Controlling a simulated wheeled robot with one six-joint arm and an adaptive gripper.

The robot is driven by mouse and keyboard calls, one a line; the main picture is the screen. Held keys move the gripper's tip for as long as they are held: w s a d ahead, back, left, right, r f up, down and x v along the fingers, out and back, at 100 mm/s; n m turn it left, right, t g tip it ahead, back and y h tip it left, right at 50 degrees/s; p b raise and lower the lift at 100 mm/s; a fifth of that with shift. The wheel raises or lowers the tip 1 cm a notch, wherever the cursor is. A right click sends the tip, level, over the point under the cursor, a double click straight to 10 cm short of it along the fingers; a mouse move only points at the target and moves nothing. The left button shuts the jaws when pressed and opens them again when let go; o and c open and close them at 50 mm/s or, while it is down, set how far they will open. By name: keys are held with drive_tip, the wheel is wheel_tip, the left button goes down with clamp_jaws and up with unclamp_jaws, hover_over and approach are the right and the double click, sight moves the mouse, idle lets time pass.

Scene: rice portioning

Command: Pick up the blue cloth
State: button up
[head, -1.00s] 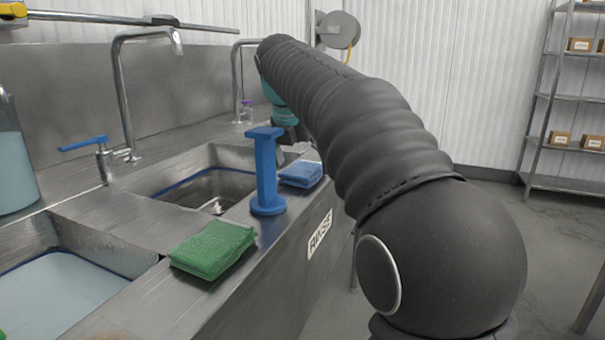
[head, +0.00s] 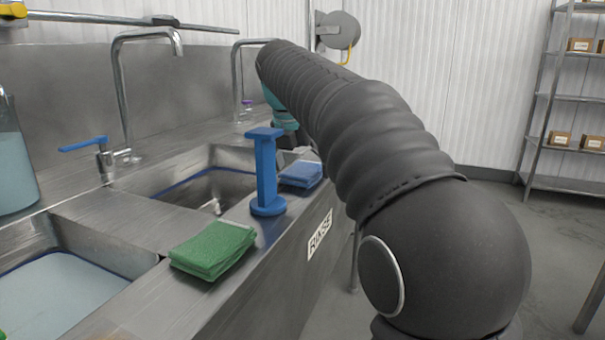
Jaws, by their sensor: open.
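The blue cloth (head: 301,174) lies folded on the steel ledge at the front of the rinse sink, just behind and to the right of a blue stand. My gripper (head: 291,140) is small and partly hidden behind the stand's top, below the teal part of my wrist. It appears just above and beyond the cloth, open, with nothing seen in it. The fingertips are not clear, and I cannot tell whether they touch the cloth.
The upright blue stand (head: 266,175) is close to the cloth. A green cloth (head: 213,249) lies nearer on the ledge. Sink basins, a tall tap (head: 122,90) and a blue-handled lever (head: 84,145) are to the left. Shelving (head: 540,120) stands far right.

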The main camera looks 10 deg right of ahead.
sight(310, 165)
drive_tip(key=c, duration=1.1)
drive_tip(key=shift+r, duration=0.1)
drive_tip(key=shift+r, duration=0.55)
drive_tip(key=r, duration=0.3)
drive_tip(key=shift+d+r, duration=0.35)
drive_tip(key=shift+r, duration=0.05)
drive_tip(key=s+d+r, duration=0.2)
drive_tip(key=d+r, duration=0.4)
drive_tip(key=d, duration=0.4)
drive_tip(key=shift+d+r, duration=0.2)
drive_tip(key=shift+d, duration=0.2)
